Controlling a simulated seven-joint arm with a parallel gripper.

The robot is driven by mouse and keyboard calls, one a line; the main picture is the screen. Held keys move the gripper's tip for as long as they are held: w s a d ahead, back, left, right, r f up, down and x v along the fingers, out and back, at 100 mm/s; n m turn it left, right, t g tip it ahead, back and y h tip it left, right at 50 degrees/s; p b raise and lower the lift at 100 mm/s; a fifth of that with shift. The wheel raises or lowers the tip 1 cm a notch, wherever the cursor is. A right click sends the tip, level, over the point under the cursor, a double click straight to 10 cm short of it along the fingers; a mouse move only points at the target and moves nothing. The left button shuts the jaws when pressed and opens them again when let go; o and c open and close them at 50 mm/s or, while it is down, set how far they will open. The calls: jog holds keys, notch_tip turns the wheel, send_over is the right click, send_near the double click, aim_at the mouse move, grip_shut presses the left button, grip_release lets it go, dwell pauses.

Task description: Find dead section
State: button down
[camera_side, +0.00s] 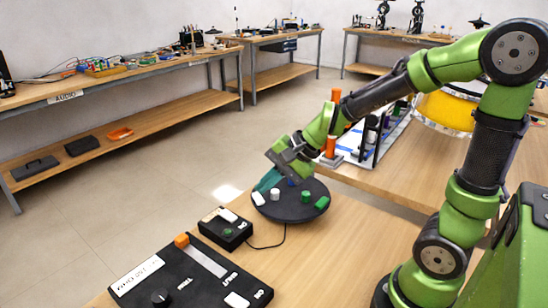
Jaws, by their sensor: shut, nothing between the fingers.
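A round black pad (289,211) lies on the wooden table. Around its top sit small pieces: a white cylinder (275,194), another white piece (258,198) at the left rim, a green cylinder (305,195) and a green piece (322,202) at the right rim. A bit of blue (292,182) shows at the back. My gripper (280,172) is shut, tilted down over the pad's back left. A teal part (268,180) shows below it; I cannot tell whether the tips touch the pad.
A small black box (226,221) with a green button is left of the pad, with a cable. In front is a larger black panel (190,273) with an orange slider knob (182,240) and a dial (160,297). A rack (378,135) stands behind. Table right of the pad is clear.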

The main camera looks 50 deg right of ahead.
jog(key=s+r+n+h, duration=0.1)
jog(key=s+r+n, duration=0.2)
jog(key=s+n, duration=0.2)
jog(key=s+a+r+n+h, duration=0.1)
jog(key=s+r+n, duration=0.3)
jog(key=s, duration=0.3)
jog(key=shift+s+a+n+t, duration=0.2)
jog(key=shift+s+n+t, duration=0.1)
jog(key=shift+n, duration=0.4)
